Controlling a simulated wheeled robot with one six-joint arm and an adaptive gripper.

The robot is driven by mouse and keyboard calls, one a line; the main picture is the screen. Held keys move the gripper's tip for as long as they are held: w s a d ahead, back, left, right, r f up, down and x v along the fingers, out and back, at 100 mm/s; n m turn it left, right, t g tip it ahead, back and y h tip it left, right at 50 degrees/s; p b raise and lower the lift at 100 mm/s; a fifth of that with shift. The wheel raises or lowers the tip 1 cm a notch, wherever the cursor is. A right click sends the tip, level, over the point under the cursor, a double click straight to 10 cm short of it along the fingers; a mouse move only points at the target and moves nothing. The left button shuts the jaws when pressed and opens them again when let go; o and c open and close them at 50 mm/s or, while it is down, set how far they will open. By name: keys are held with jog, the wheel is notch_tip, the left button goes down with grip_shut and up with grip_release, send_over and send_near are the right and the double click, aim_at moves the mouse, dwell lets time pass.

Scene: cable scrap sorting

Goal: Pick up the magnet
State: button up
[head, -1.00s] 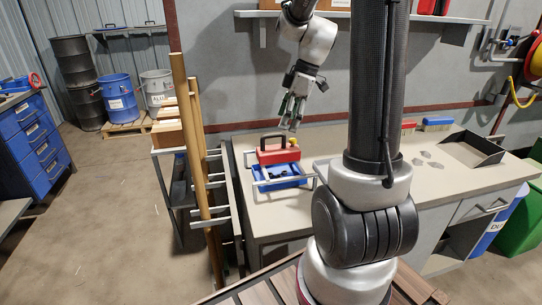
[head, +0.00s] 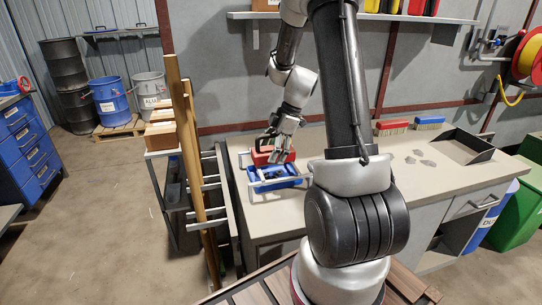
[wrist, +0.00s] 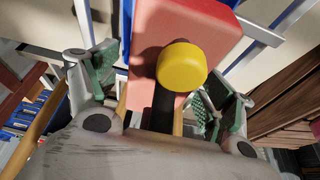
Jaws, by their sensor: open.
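The magnet (head: 284,158) is a red block with a black handle and a yellow knob. It sits over a blue tray (head: 290,182) with grey side rails, on the left end of the workbench. My gripper (head: 275,148) is open, right above and in front of the magnet, and hides most of its handle. In the wrist view the red magnet (wrist: 215,25) and its yellow knob (wrist: 182,67) fill the upper middle. The spread, green-padded fingers (wrist: 158,90) stand on either side of the dark handle (wrist: 160,105). Contact cannot be told.
The grey workbench (head: 350,208) is clear right of the tray. Grey scraps (head: 420,157) and a dark open tray (head: 466,146) lie farther right. Red (head: 391,127) and blue (head: 429,122) brushes lie at the back. Wooden posts (head: 190,150) stand close to the left.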

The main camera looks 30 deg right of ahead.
jog(key=shift+c, duration=0.5)
jog(key=c, duration=1.7)
jog(key=shift+r, duration=0.15)
